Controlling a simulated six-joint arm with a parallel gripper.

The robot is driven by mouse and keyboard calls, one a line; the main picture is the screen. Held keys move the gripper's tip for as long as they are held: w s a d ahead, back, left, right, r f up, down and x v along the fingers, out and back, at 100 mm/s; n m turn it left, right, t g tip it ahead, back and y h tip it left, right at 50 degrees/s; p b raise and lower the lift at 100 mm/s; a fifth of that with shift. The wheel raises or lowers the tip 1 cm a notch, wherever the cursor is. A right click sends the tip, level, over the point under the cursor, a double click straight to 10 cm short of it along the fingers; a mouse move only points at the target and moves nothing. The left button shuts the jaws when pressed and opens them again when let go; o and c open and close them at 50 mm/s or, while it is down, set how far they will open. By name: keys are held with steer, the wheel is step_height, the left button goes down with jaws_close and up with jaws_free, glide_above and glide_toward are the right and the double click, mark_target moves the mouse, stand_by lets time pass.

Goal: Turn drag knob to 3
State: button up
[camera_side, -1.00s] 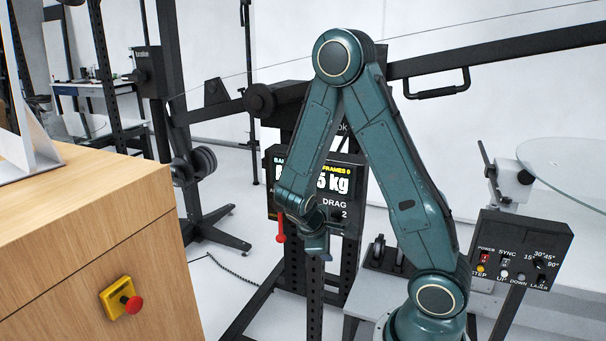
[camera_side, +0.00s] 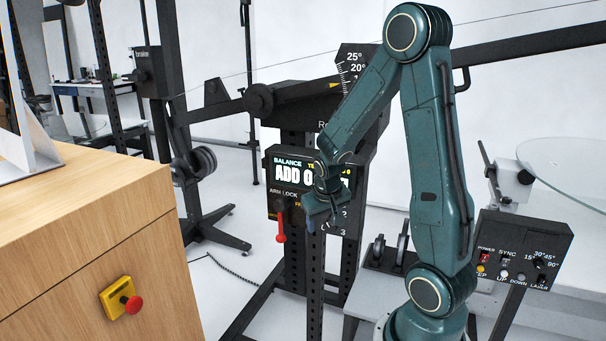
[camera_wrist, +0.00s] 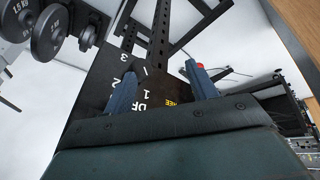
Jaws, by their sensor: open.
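The dark control panel (camera_side: 271,195) stands in the middle of the side view, with a lit display (camera_side: 292,174) reading "ADD 0" before my arm covers the rest. The drag scale numbers 2 and 3 show at its lower right. In the wrist view the panel (camera_wrist: 95,90) fills the middle left, with 1, 2, 3 and part of "DRAG" printed on it. My gripper (camera_side: 322,216) is in front of the panel's right part.
A red lever (camera_side: 280,230) hangs down under the arm lock label, just left of my gripper. A control box (camera_side: 520,250) stands at the right. A wooden cabinet (camera_side: 70,230) with a red stop button (camera_side: 133,304) fills the left.

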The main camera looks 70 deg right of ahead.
steer(key=d+r+m+t, duration=0.2)
steer(key=d+r+m, duration=0.1)
steer(key=r+m, duration=0.2)
steer(key=d+r+m+t, duration=0.3)
steer(key=r+m, duration=0.3)
steer(key=r, duration=0.3)
steer(key=shift+s+r+m, duration=0.25)
steer(key=shift+m, duration=0.05)
